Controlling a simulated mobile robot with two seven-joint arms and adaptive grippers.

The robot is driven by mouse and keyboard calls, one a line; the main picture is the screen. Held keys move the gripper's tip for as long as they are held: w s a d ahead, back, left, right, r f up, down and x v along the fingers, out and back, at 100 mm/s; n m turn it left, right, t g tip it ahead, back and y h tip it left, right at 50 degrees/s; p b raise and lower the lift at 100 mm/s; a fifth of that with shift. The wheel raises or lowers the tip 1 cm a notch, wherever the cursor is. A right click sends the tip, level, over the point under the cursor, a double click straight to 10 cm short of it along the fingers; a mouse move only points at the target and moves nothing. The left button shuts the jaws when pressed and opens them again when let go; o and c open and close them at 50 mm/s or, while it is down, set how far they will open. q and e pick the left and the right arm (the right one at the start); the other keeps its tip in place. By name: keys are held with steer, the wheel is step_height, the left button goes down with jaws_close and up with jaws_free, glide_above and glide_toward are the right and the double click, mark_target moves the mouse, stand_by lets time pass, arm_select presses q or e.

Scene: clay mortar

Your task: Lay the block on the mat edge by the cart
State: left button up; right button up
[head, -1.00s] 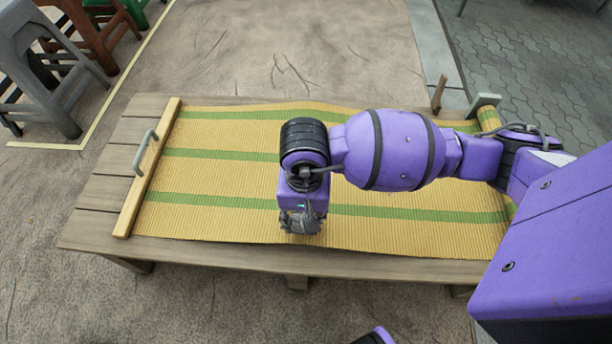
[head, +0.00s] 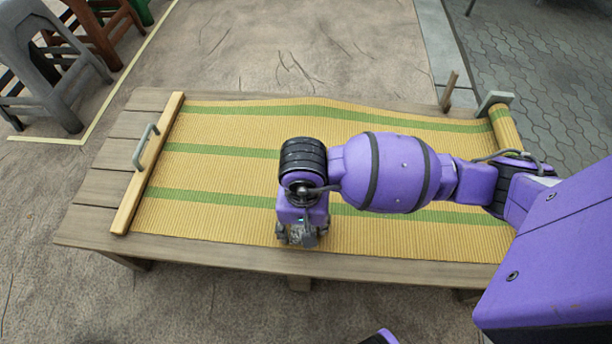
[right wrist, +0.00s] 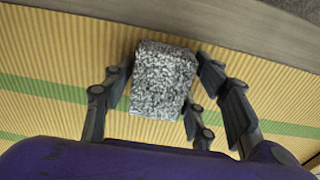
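The block (right wrist: 163,82) is grey and speckled. In the right wrist view it sits between the fingers of my right gripper (right wrist: 164,72), which press close on both sides. In the head view this gripper (head: 299,236) points down over the front edge of the mat, with a bit of grey between its fingers. Whether the block touches the mat is unclear. The mat (head: 225,178) is yellow with green stripes and lies on a low wooden table (head: 105,190). No cart can be made out. My left gripper is out of view.
A wooden bar with a grey handle (head: 146,147) lies along the mat's left end. The mat's right end is rolled (head: 506,128) beside a grey bracket (head: 494,101). A wooden post (head: 449,91) stands near the back right. Stools (head: 45,65) stand at the back left.

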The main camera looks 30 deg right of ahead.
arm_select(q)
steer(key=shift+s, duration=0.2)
arm_select(e)
steer(key=shift+o, duration=0.2)
arm_select(q)
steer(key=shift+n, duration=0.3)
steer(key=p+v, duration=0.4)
steer(key=p, duration=0.1)
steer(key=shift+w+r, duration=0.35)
arm_select(e)
step_height(320, 180, up, 12)
steer(key=shift+r, duration=0.2)
arm_select(q)
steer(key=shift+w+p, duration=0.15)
steer(key=shift+p, duration=0.15)
arm_select(e)
steer(key=shift+a, duration=0.1)
